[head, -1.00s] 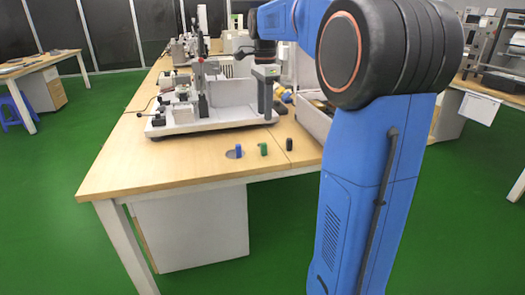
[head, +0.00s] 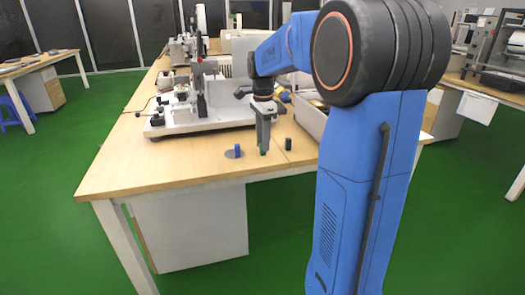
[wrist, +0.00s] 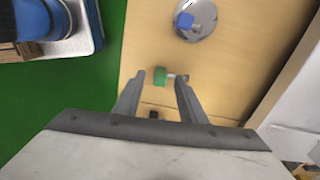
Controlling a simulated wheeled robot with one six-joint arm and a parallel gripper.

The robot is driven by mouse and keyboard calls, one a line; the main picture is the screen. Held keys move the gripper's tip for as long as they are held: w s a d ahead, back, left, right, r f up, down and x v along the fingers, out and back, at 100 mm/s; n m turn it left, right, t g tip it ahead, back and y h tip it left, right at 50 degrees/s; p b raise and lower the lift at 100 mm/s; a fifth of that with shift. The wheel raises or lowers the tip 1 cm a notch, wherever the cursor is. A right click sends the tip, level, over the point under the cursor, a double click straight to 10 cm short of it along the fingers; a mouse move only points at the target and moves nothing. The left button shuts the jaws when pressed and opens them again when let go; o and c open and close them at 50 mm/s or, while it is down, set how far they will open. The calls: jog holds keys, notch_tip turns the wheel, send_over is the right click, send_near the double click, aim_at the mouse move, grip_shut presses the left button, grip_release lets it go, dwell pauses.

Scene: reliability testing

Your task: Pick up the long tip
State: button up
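Three small upright pieces stand near the table's front edge: a blue one (head: 238,150) on a round grey disc (head: 229,155), a green one (head: 263,151), and a black one (head: 288,144). I cannot tell for certain which is the long tip. My gripper (head: 263,147) points down at the green piece and partly hides it. In the wrist view my gripper (wrist: 158,80) has its fingers apart, with the green piece (wrist: 160,77) showing between the fingertips, not clearly touched. The blue piece (wrist: 185,20) and black piece (wrist: 153,114) also show there.
The wooden table (head: 165,165) is bare to the left of the pieces. A white instrument platform (head: 205,122) stands behind them. A light open bin (head: 308,120) stands to the right, close to the black piece.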

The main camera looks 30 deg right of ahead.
jog(key=shift+f, duration=0.1)
grip_shut()
